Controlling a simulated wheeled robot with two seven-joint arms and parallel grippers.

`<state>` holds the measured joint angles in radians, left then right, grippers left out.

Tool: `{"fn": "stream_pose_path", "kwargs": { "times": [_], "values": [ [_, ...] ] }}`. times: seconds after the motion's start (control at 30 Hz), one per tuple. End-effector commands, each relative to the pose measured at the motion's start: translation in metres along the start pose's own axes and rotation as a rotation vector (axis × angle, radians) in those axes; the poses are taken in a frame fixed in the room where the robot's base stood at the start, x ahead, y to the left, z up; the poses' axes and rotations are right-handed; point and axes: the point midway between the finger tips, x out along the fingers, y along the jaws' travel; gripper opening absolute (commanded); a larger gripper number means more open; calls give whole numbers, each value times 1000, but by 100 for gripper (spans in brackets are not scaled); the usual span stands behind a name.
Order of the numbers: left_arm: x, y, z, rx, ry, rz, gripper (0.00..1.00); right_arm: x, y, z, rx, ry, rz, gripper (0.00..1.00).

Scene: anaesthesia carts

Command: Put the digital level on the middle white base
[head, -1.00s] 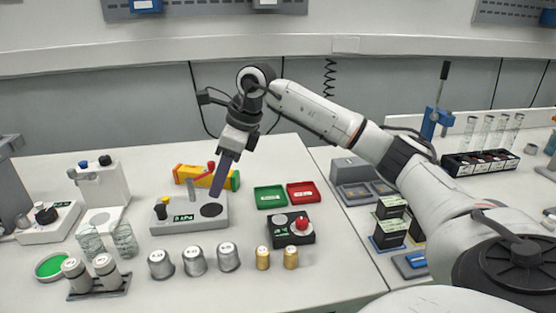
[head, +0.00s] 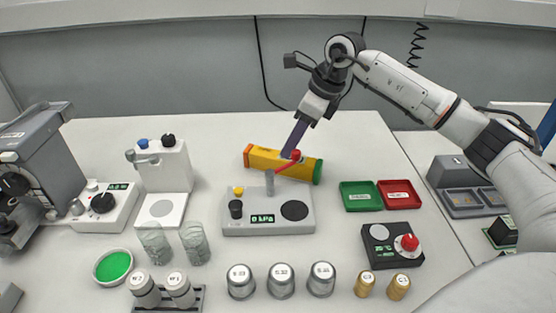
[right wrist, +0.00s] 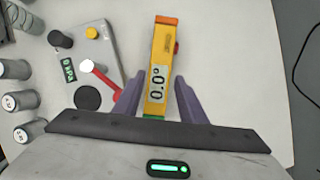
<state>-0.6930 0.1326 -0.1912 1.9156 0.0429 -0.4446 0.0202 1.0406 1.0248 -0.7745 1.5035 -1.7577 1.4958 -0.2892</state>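The digital level (head: 263,158) is a yellow bar with an orange end and a green end, lying on the table behind the grey-white gauge base (head: 240,226). In the right wrist view the level (right wrist: 160,60) shows a 0.0° display. My right gripper (head: 289,156) is over the level from above. In the wrist view its purple fingers (right wrist: 156,84) stand apart on either side of the level, with gaps visible. A white base with a round plate (head: 178,215) stands left of the gauge base, between it and a knobbed white base (head: 112,220). My left gripper is out of view.
A red lever (head: 284,164) on the gauge base rises close to the level and my gripper. Green (head: 360,207) and red (head: 398,206) trays lie to the right. Metal weights (head: 281,283) and glass beakers (head: 195,247) stand in front. Table behind the level is clear.

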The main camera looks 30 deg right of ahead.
Motion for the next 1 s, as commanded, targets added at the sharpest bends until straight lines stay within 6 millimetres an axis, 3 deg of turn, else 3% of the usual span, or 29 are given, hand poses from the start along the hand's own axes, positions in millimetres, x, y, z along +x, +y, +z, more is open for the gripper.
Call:
{"fn": "stream_pose_path", "kwargs": {
  "times": [0.17, 0.5, 0.77, 0.8, 1.0],
  "values": [
    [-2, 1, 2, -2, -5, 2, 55, 15, 1, 1, -2, 0, 3, 38],
    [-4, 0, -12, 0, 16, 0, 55, 60, 3, 2, -2, 0, 3, 38],
    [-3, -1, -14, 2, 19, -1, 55, 64, 3, 2, -3, 0, 1, 38],
    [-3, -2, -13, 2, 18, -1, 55, 64, 3, 2, -3, -1, 1, 36],
    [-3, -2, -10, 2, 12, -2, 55, 64, 3, 2, -3, -1, 1, 3]
  ]
}}
